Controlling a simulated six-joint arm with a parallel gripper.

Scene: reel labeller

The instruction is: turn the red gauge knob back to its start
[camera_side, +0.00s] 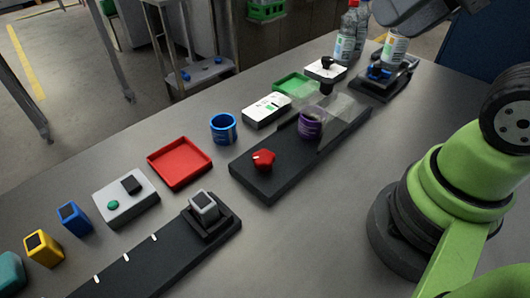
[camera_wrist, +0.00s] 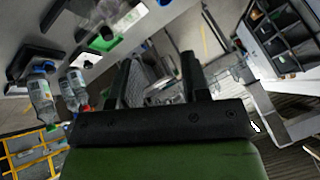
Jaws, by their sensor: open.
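The red gauge knob (camera_side: 264,160) sits on the near left part of a black base (camera_side: 262,186) in the side view, with a small white mark on its left side. A purple reel (camera_side: 311,123) stands further along the same base, beside a clear guard. My gripper (camera_wrist: 158,75) shows in the wrist view with its two dark fingers apart and nothing between them. It is far from the knob and points away from the bench work. The fingers are not visible in the side view, where my arm fills the right side. The knob does not show clearly in the wrist view.
A red tray (camera_side: 180,163), a blue cup (camera_side: 223,128) and a white box (camera_side: 267,110) stand left of the base. A black rail with a grey block (camera_side: 204,206) lies in front. Bottles (camera_side: 346,38) stand at the back. Bench between base and arm is clear.

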